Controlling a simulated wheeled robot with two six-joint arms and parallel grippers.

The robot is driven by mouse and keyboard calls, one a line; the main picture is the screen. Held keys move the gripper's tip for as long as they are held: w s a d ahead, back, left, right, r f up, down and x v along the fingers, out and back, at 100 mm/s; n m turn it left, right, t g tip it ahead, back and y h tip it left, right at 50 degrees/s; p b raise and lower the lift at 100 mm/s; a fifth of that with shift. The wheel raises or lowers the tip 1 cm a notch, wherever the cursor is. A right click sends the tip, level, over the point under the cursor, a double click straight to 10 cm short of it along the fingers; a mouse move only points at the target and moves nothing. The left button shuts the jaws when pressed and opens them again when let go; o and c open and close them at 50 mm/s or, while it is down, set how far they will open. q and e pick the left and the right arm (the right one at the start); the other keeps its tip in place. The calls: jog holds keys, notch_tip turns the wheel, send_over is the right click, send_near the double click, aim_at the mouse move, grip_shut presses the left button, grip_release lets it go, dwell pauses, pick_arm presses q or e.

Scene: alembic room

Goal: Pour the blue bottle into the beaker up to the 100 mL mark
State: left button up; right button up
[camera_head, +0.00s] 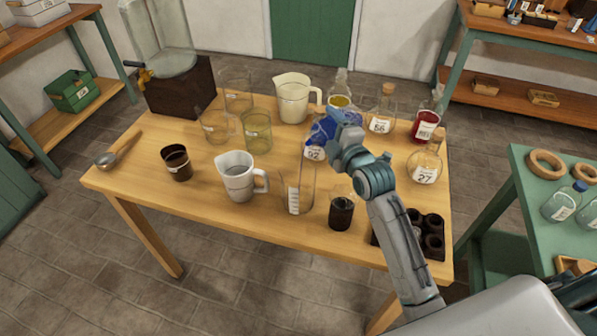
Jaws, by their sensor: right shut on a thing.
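The blue bottle (317,143), with a white label reading 92, is near the middle of the table and partly hidden by my gripper. My right gripper (334,127) is shut on it. I cannot tell whether the bottle touches the table. A tall clear beaker (298,182) with a white graduated scale stands in front of the bottle, nearer the table's front edge. It looks empty; the mark numbers are too small to read. My left gripper is not in view.
A white measuring jug (239,177) stands left of the beaker and a dark jar (341,212) to its right. A black holder (431,238) is at the front right corner. Flasks labelled 66 (381,122) and 27 (424,172) and a red bottle (426,125) stand right of my gripper.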

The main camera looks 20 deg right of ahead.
jog(key=shift+a+r+n+t+b, duration=0.1)
jog(key=shift+r+n+t+b, duration=0.3)
jog(key=shift+r+n+b, duration=0.3)
dwell(3.7)
